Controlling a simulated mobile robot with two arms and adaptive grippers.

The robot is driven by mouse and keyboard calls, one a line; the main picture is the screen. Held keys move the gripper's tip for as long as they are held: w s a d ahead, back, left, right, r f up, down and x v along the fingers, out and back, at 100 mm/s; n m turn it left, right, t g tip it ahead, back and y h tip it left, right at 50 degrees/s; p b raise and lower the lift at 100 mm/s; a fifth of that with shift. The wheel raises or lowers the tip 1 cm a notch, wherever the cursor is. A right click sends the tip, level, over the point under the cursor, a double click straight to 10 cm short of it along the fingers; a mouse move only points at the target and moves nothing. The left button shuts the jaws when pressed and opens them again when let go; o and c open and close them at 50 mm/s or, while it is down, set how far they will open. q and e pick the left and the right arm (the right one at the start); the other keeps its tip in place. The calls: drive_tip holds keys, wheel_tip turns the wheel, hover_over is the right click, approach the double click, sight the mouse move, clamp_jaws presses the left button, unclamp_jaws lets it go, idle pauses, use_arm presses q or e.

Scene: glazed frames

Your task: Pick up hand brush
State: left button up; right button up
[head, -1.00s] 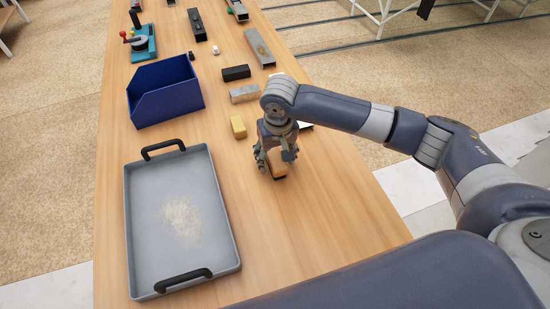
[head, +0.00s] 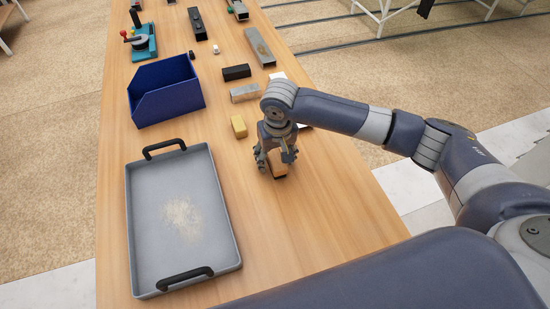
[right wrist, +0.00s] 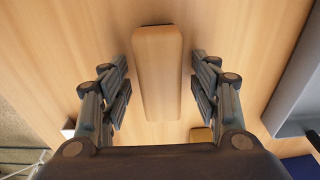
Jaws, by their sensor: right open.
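The hand brush (head: 278,169) lies on the wooden table under my right gripper (head: 276,160) in the head view, mostly hidden by the fingers. In the right wrist view its long wooden back (right wrist: 158,75) lies between the two open fingers of my right gripper (right wrist: 160,95), with a gap on both sides. No bristles can be seen. My left gripper is not in view.
A grey tray (head: 150,235) with black handles and pale dust lies left of the gripper. Beyond are a yellow block (head: 239,126), a grey metal block (head: 244,93), a black block (head: 236,72) and a blue bin (head: 165,95). Bare table (head: 320,225) lies nearer and to the right.

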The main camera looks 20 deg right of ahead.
sight(275, 155)
idle(0.3)
drive_tip(key=c, duration=1)
drive_tip(key=shift+o, duration=0.2)
drive_tip(key=shift+w+b, duration=0.1)
drive_tip(key=shift+b, duration=0.45)
wheel_tip(275, 155, up, 10)
drive_tip(key=shift+r+b, duration=0.25)
drive_tip(key=shift+b, duration=0.3)
drive_tip(key=shift+o, duration=1.4)
drive_tip(key=c, duration=0.4)
